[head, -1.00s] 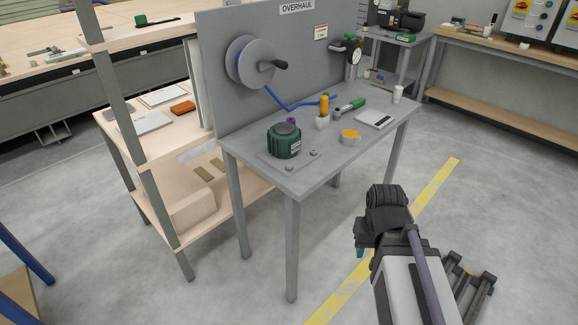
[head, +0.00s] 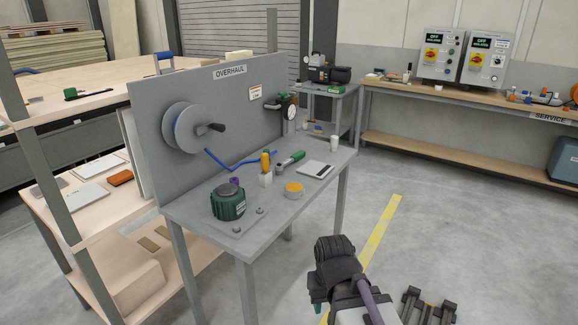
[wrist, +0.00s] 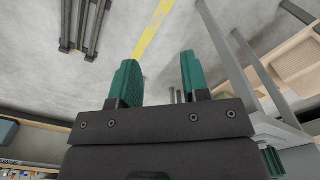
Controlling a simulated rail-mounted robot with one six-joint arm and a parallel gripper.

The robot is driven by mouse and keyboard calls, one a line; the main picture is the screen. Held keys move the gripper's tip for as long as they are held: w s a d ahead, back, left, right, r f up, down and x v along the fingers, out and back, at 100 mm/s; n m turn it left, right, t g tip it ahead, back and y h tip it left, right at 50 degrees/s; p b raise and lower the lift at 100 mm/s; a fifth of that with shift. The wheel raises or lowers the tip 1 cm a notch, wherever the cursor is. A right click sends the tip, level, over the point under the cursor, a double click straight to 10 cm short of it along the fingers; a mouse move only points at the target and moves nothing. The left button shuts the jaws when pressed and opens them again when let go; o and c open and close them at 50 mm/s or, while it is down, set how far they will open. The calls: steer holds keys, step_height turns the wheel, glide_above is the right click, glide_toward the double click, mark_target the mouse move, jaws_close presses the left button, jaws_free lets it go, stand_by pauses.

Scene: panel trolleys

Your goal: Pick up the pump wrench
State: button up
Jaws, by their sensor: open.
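The wrist view does not show the tool.
A back panel with a hose reel (head: 185,128) stands behind.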

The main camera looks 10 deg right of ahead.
steer(key=shift+o, duration=0.3)
steer(key=o, duration=0.3)
steer(key=shift+o, duration=0.2)
steer(key=shift+r, duration=0.1)
